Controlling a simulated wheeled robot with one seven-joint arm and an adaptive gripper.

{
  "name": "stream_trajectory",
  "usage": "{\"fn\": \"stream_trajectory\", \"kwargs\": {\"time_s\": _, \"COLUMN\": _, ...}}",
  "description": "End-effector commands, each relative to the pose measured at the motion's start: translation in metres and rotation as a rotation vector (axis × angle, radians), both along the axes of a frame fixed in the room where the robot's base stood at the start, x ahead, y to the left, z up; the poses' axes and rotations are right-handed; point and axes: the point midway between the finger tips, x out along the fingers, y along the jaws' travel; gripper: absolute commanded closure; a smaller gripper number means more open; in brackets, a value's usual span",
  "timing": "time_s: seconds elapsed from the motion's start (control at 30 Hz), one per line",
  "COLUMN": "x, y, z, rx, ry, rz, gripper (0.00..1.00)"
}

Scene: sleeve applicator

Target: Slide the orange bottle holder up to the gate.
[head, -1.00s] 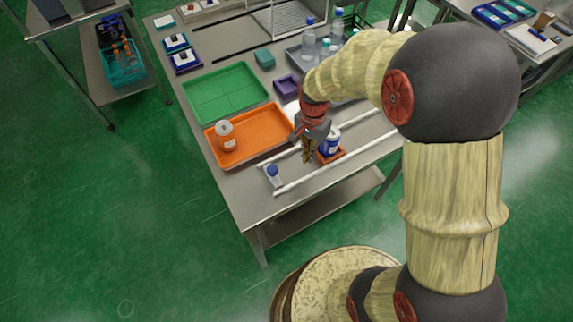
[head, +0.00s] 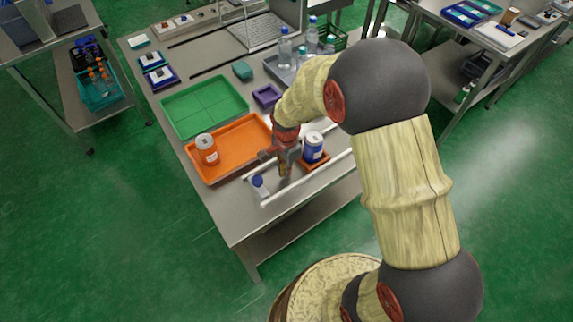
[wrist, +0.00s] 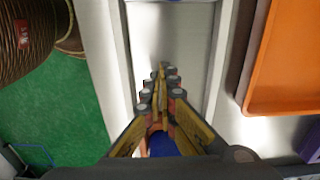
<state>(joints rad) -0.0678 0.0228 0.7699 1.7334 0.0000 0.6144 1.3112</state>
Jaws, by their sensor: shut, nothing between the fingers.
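The small orange bottle holder (head: 322,166) sits on the steel table between two white rails, with a white-and-blue can (head: 313,146) upright in it. My gripper (head: 284,172) is shut and empty, low between the rails, just left of the holder in the head view; I cannot tell whether it touches. In the wrist view the shut fingers (wrist: 161,78) point along the track, and part of a blue surface (wrist: 163,146) shows below them. A small grey block with a blue top (head: 259,187) stands at the rails' left end; I cannot tell whether it is the gate.
A green tray (head: 205,106), a small purple tray (head: 267,95) and several bottles stand farther back. The track between gripper and grey block looks clear.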

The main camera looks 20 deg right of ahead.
Motion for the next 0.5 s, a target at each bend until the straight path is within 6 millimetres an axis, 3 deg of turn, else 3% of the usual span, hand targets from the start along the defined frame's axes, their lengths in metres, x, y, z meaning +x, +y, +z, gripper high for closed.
{"fn": "stream_trajectory", "kwargs": {"time_s": 0.2, "x": 0.009, "y": -0.028, "z": -0.001, "rx": 0.0, "ry": 0.001, "rz": -0.003, "gripper": 1.0}}
{"fn": "stream_trajectory", "kwargs": {"time_s": 0.5, "x": 0.013, "y": -0.038, "z": 0.0, "rx": 0.0, "ry": 0.001, "rz": 0.0, "gripper": 1.0}}
